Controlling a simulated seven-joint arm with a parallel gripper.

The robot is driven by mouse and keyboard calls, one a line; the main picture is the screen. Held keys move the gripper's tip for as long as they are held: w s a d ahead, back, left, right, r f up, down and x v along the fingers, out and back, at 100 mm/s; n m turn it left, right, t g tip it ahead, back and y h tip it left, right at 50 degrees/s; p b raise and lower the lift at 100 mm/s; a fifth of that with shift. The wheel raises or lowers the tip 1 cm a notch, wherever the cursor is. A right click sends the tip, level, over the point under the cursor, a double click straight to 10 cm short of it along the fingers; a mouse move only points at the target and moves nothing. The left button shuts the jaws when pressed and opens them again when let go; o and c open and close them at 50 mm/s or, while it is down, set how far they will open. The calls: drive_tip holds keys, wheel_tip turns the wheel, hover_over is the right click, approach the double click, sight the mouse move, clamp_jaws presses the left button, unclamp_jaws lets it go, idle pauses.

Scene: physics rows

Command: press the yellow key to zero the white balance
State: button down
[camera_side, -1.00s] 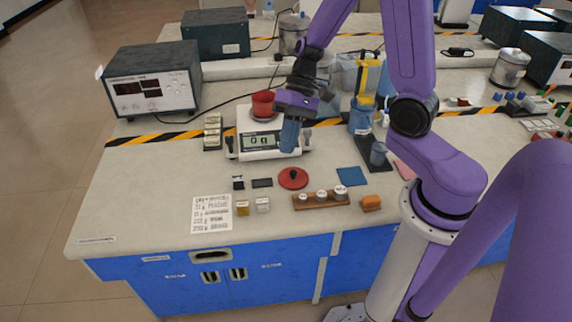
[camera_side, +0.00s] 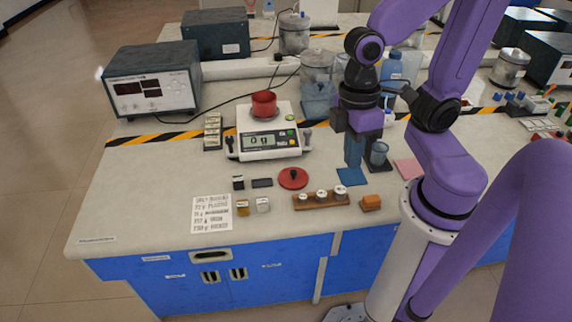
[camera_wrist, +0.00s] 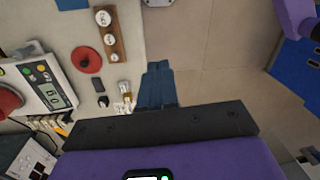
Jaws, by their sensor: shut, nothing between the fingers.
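The white balance (camera_side: 262,152) stands left of centre in the side view, with a red cup (camera_side: 264,103) on its pan and a display (camera_side: 264,141) reading 0 g. In the wrist view the balance (camera_wrist: 36,88) is at the left edge, with small coloured spots beside its display. My gripper (camera_side: 353,165) is shut and empty, pointing down over or near a blue square (camera_side: 352,177), well right of the balance. Its blue fingers (camera_wrist: 157,85) show in the wrist view.
A red disc with a black knob (camera_side: 293,178) and a wooden block with white-topped weights (camera_side: 321,199) lie in front. An orange block (camera_side: 371,203) is at right. A beaker (camera_side: 378,153) stands close to my gripper.

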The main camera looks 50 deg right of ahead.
drive_tip(key=shift+s+d+r+n+t, duration=0.1)
drive_tip(key=shift+s+r+n+t, duration=0.2)
drive_tip(key=shift+s+n, duration=0.2)
drive_tip(key=shift+s+d+r+n+t, duration=0.1)
drive_tip(key=shift+s+r+n+t, duration=0.15)
drive_tip(key=shift+s+n, duration=0.2)
